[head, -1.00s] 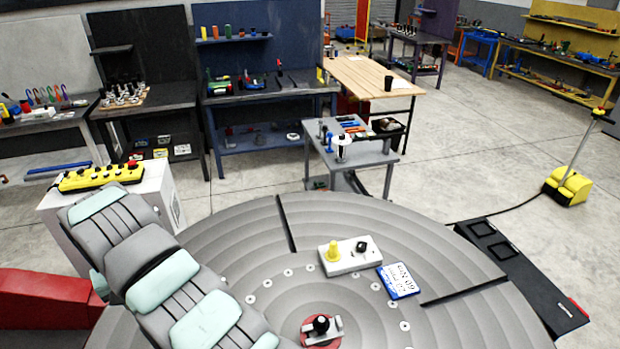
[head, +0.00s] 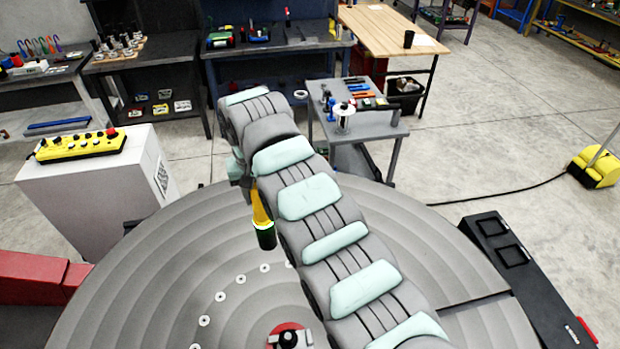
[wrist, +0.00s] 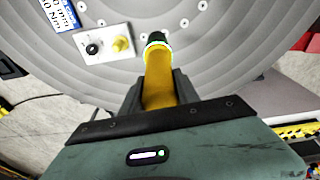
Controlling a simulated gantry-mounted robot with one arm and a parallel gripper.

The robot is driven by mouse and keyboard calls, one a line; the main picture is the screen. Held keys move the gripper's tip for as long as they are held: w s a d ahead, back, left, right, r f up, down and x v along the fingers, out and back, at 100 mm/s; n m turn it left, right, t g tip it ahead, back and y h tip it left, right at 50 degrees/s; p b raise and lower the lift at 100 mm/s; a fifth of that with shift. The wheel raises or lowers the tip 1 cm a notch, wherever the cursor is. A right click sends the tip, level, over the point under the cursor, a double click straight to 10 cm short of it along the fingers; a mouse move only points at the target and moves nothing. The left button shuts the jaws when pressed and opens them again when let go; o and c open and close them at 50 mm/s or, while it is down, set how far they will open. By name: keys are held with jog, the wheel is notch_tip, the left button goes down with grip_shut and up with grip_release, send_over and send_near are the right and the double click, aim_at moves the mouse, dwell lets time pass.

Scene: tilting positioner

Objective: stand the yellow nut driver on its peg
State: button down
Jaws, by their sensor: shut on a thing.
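The yellow nut driver (head: 262,207) hangs from my gripper (head: 248,188) over the round grey plate, its dark end with a pale green band pointing down. In the wrist view my gripper (wrist: 157,92) is shut on the yellow part of the nut driver (wrist: 158,80), between both fingers. A white block (wrist: 104,44) on the plate carries a yellow peg-like piece (wrist: 122,45) and a black one (wrist: 92,48). The driver's dark end appears right of the block and apart from it. In the head view my arm hides the block.
The grooved round plate (head: 150,290) has a ring of small pale discs and a red-based fixture (head: 288,338). A blue and white card (wrist: 58,14) lies beside the block. A grey cart (head: 365,125) with tools stands behind; a white cabinet (head: 95,195) stands left.

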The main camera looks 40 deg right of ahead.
jog(key=s+d+m, duration=0.1)
jog(key=s+d, duration=0.2)
jog(key=d, duration=0.4)
jog(key=s+d+m, duration=0.1)
jog(key=s+d, duration=0.2)
jog(key=d, duration=0.3)
jog(key=shift+d+m, duration=0.3)
jog(key=shift+d, duration=0.1)
jog(key=shift+f+b, duration=0.2)
jog(key=shift+b, duration=0.25)
jog(key=shift+f+b, duration=1.3)
jog(key=shift+f, duration=0.45)
jog(key=shift+b, duration=0.3)
jog(key=shift+f+b, duration=1.55)
jog(key=shift+f, duration=1.05)
